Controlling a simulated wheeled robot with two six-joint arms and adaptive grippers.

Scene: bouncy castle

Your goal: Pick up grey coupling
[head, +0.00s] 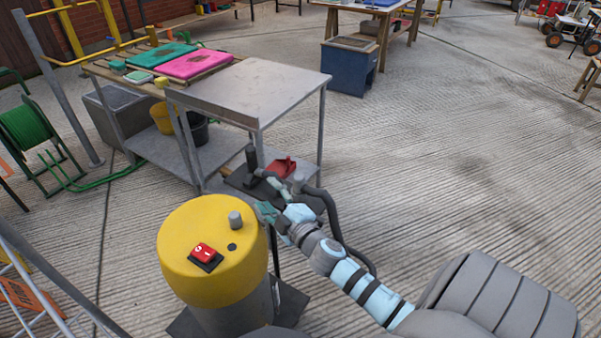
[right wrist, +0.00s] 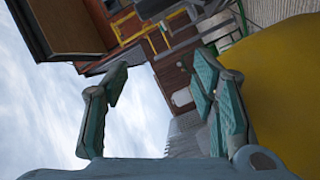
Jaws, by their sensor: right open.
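The grey coupling (head: 235,220) is a small upright grey cylinder on top of the yellow drum-shaped body (head: 205,270), near its right edge. My right gripper (head: 266,212) is just to the right of the coupling in the head view, with a small gap between them. In the right wrist view its teal-padded fingers (right wrist: 160,80) are spread apart with nothing held between them. The yellow body (right wrist: 290,90) fills the right side there, and I cannot make out the coupling in that view. My left gripper is not in view.
A red switch (head: 205,253) and a dark round spot are also on the yellow top. A metal table (head: 255,90) with a lower shelf stands behind. A green hose reel (head: 30,130) stands at the left. The concrete floor (head: 450,170) at the right is mostly free.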

